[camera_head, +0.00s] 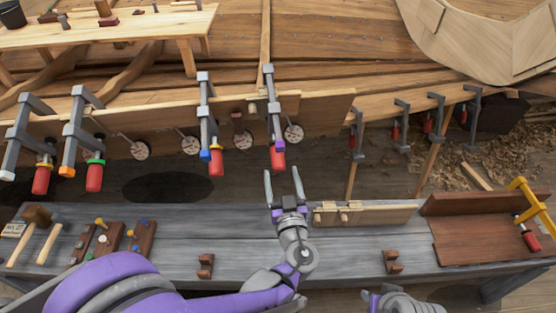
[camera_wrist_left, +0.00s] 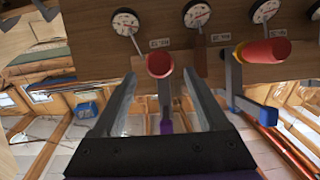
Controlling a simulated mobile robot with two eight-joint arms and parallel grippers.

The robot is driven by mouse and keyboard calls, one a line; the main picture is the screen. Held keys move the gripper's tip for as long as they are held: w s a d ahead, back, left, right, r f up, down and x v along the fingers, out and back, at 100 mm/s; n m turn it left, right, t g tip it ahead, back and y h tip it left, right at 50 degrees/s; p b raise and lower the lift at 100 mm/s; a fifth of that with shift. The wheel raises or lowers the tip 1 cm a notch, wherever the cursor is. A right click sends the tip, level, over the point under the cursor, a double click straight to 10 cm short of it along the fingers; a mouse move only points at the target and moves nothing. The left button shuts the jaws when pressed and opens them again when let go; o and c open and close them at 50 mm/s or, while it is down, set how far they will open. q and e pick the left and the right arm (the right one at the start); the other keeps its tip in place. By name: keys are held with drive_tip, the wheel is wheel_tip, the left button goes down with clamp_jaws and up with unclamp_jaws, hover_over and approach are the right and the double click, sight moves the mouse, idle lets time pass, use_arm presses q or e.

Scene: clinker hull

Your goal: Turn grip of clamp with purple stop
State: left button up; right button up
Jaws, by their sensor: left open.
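The clamp with the purple stop (camera_head: 270,105) hangs on the hull plank. Its red grip (camera_head: 278,159) points down toward me. The purple stop shows in the left wrist view (camera_wrist_left: 166,126), behind the red grip (camera_wrist_left: 160,65). My left gripper (camera_head: 282,172) is open, its fingers pointing up at the grip in the head view. In the left wrist view the grip appears between the two finger tips (camera_wrist_left: 159,76), with gaps on both sides. I cannot tell how far it lies between them in depth.
A clamp with a blue stop (camera_head: 205,110) hangs close to the left, and two more clamps hang farther left. Round dials (camera_head: 293,133) sit along the plank. The grey bench (camera_head: 340,255) holds mallets, blocks and a wooden tray.

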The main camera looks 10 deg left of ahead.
sight(278, 161)
use_arm(q)
drive_tip(key=x, duration=0.6)
drive_tip(key=shift+s, duration=0.1)
clamp_jaws()
